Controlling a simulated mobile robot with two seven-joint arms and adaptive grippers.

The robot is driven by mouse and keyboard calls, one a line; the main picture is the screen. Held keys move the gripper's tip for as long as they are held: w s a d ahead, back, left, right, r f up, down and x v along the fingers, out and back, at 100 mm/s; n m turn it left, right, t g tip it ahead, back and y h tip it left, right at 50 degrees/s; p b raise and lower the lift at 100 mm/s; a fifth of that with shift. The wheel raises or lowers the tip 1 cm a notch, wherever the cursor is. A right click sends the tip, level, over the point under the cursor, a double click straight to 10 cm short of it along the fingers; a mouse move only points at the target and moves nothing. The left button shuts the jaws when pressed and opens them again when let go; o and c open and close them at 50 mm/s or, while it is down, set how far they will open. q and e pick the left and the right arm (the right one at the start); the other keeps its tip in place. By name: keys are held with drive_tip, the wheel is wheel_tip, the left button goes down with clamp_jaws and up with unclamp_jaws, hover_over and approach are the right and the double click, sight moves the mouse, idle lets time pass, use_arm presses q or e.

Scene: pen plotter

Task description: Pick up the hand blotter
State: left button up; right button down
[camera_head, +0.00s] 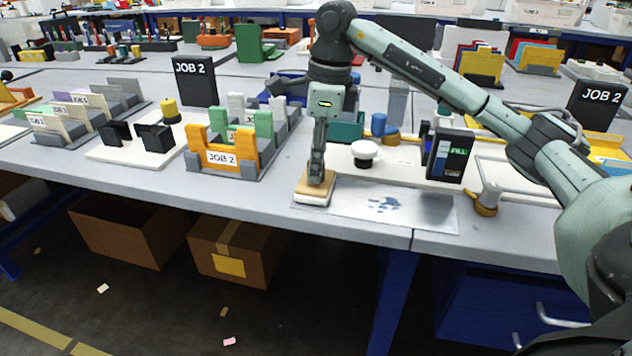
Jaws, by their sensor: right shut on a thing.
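The hand blotter (313,197) is a small block with a tan wooden top and a white underside. It is at the left end of a shiny metal plate (425,213) near the table's front edge. My right gripper (318,180) points straight down onto the top of the blotter and is shut on it, its fingers hiding part of the grip. The blotter looks to be on or just above the plate; I cannot tell which. Blue ink spots (384,204) lie on the plate to the right of the blotter. My left gripper is not in view.
An orange and grey JOB 2 rack (221,157) stands to the left. Cardboard boxes (237,252) sit below the table.

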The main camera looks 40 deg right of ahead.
sight(300, 182)
drive_tip(key=shift+r, duration=0.5)
wheel_tip(300, 182, up, 2)
drive_tip(key=shift+r, duration=0.25)
drive_tip(key=a+r, duration=0.2)
drive_tip(key=a, duration=0.1)
drive_tip(key=shift+w+r, duration=0.3)
drive_tip(key=shift+w, duration=0.1)
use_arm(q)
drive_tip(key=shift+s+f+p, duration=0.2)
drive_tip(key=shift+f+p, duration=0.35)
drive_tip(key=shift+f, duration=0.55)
use_arm(e)
drive_tip(key=w+a+r, duration=0.2)
drive_tip(key=a+r, duration=0.3)
drive_tip(key=a, duration=0.3)
drive_tip(key=shift+w+a, duration=0.15)
